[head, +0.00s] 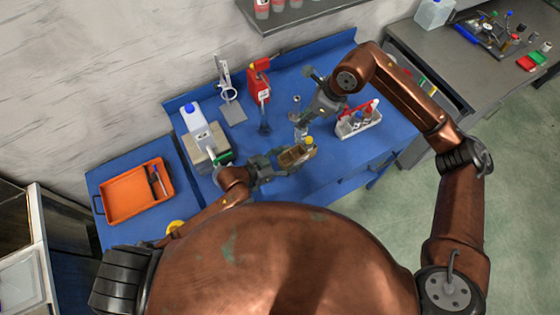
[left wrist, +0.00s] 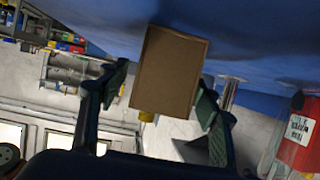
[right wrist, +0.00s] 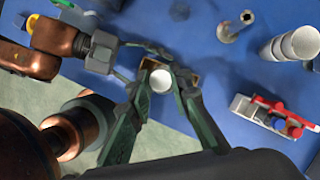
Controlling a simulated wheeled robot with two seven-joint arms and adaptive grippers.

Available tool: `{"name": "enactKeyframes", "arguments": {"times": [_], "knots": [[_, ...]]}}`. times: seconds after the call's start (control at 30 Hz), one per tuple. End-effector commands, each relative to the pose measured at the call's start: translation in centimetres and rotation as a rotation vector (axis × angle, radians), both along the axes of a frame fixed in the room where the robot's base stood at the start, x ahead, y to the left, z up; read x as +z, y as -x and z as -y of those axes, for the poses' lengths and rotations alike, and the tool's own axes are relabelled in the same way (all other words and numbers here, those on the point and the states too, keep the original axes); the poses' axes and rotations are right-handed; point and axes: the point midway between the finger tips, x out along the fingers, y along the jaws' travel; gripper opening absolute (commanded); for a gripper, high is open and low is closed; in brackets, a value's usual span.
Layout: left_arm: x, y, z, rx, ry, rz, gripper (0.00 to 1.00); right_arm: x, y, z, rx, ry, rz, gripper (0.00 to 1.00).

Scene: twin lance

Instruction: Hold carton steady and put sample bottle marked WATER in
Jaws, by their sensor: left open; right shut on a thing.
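The open brown carton (head: 294,157) is above the blue bench near its front edge. In the left wrist view the carton (left wrist: 168,72) is between the spread fingers of my left gripper (left wrist: 160,97), with gaps on both sides. A yellow cap (head: 309,141) shows at the carton's edge. My right gripper (right wrist: 160,78) is shut on a round white-topped bottle (right wrist: 161,81), seen from above. The carton's brown rim (right wrist: 147,64) shows beside it. I cannot tell whether the bottle is above or inside the carton. No WATER marking is readable.
A white caddy with a red handle (head: 358,121) stands to the right. An orange tray (head: 135,190) lies at left. Bench between carton and caddy looks clear.

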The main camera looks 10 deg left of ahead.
Motion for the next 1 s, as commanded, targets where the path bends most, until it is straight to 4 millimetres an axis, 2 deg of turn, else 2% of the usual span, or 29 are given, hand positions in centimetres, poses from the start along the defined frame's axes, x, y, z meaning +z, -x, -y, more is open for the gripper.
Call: {"name": "enactKeyframes", "arguments": {"times": [0.1,0.3,0.67,1.0], "knots": [[-0.7,-1.1,1.4,-0.001,0.001,0.000,0.58,0.0,0.0,0.0,0.000,-0.001,0.000,0.00],[-1.4,-2.2,2.7,-0.001,0.001,0.000,0.58,0.0,0.0,0.0,0.000,-0.001,0.000,0.00],[-1.6,-2.4,2.9,0.000,-0.001,0.001,0.58,0.0,0.0,0.0,0.000,-0.001,0.000,0.00],[-1.5,-2.4,2.9,0.000,0.000,0.000,0.35,0.0,0.0,0.0,0.000,-0.001,0.000,0.00]]}}
